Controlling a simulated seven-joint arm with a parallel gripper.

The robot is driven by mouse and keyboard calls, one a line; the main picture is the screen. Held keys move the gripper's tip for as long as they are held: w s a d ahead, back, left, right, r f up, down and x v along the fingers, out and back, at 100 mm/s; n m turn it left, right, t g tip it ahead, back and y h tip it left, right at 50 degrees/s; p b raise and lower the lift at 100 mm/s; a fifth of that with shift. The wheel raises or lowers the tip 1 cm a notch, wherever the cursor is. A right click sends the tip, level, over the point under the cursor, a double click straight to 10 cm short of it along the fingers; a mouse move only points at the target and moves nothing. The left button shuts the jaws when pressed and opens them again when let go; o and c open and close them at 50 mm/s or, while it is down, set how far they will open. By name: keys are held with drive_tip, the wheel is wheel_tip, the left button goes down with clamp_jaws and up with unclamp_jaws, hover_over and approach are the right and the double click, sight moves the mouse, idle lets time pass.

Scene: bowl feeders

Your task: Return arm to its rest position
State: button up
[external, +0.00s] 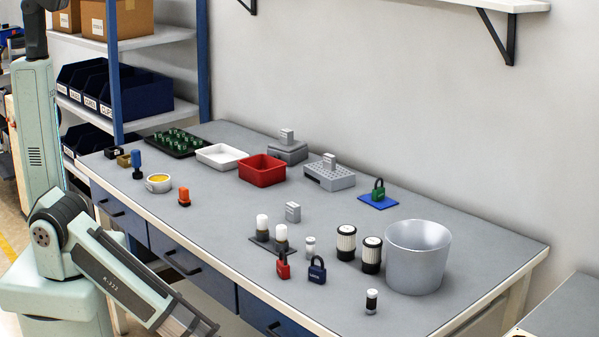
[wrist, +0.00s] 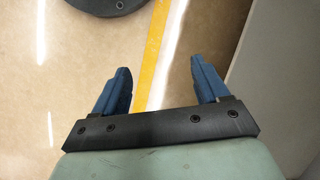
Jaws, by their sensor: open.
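My gripper (wrist: 160,65) shows in the wrist view with its two blue fingers spread apart and nothing between them. Below it are bare tan floor and a yellow floor line (wrist: 152,60). In the external view my pale green arm is at the left, in front of the workbench (external: 340,230). Its lower link runs down to the bottom edge of the picture. My gripper's fingers cannot be made out in that view.
A shelf rack (external: 130,95) stands behind. A grey surface (wrist: 275,90) is at the right in the wrist view.

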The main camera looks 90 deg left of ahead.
drive_tip(key=s+a+n+g+h, duration=0.1)
drive_tip(key=s+n, duration=0.1)
drive_tip(key=s, duration=0.7)
drive_tip(key=s+a+n+g+h, duration=0.1)
drive_tip(key=s+a+n, duration=0.1)
drive_tip(key=s, duration=0.8)
drive_tip(key=shift+f+g, duration=0.3)
drive_tip(key=shift+f, duration=0.15)
drive_tip(key=shift+a, duration=0.1)
